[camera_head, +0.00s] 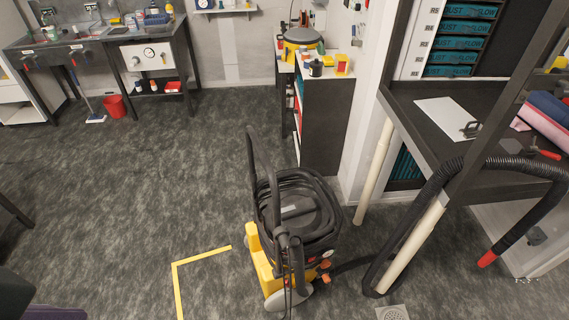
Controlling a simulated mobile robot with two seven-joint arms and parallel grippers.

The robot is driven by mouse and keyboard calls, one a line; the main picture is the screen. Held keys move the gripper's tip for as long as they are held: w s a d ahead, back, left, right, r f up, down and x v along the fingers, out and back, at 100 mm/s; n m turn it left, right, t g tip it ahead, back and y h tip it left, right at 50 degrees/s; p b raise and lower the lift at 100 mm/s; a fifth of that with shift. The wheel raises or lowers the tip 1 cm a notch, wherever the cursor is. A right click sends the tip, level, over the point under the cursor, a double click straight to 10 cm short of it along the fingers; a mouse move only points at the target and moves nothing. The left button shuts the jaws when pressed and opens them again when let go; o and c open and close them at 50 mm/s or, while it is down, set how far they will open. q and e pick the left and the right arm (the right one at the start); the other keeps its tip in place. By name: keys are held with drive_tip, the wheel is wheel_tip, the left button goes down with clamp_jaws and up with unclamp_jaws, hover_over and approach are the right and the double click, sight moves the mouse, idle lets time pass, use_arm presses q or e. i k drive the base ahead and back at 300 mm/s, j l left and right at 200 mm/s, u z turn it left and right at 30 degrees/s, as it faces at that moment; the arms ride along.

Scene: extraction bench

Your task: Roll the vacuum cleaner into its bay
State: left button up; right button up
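The vacuum cleaner (304,214) stands upright on the floor near the lower middle of the view. It has a dark top with a coiled black hose, a yellow body, a grey wheel and a tall black handle (250,150) on its left. A yellow tape line (203,256) marks a corner on the floor to its left. It looks like the outline of the bay. The vacuum stands to the right of this corner; its body may hide part of the outline. Neither of my grippers shows in this view.
A dark cabinet (323,120) stands behind the vacuum. A floor drain (391,313) lies at the lower right. The floor on the left is mostly clear.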

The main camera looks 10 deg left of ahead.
sight(301, 213)
drive_tip(key=k+j+u, duration=0.1)
drive_tip(key=k+j, duration=0.15)
drive_tip(key=k, duration=0.25)
drive_tip(key=l+u, duration=0.35)
drive_tip(key=l, duration=0.4)
drive_tip(key=l+u, duration=0.4)
drive_tip(key=l, duration=0.35)
drive_tip(key=j+z, duration=0.15)
drive_tip(key=j, duration=0.5)
drive_tip(key=k+j+z, duration=0.2)
drive_tip(key=j, duration=0.5)
drive_tip(key=i, duration=0.1)
